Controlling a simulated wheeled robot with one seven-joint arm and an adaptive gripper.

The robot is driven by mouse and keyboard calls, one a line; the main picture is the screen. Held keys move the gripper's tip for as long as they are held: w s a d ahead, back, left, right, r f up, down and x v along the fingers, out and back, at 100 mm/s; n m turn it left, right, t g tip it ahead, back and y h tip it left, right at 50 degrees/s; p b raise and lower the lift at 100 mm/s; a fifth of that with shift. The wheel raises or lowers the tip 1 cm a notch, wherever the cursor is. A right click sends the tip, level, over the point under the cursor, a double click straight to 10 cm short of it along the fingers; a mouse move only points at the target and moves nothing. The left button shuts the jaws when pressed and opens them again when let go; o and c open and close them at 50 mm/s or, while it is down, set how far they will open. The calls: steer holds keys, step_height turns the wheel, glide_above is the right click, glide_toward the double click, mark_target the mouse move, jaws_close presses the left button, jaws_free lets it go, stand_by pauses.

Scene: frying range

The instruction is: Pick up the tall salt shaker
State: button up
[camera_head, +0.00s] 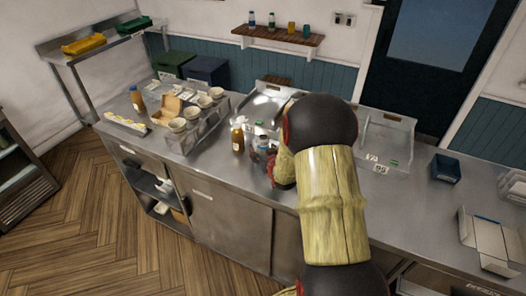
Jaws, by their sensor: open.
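My arm reaches over the steel counter and hides much of its middle. The end of my gripper (271,170) shows only in part, low over the counter at the left of my arm; its fingers are small and hard to make out. Close to its left stand an amber bottle (238,139) with a pale label and a small darker container (261,146), both upright. I cannot tell which of the small containers is the tall salt shaker; it may be partly hidden by my arm. Nothing is visibly held.
A rack of several pale cups (190,145) stands left of the bottles.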

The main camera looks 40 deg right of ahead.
steer(key=shift+w, duration=0.1)
steer(key=shift+c, duration=1.1)
jaws_close()
steer(key=shift+d, duration=0.1)
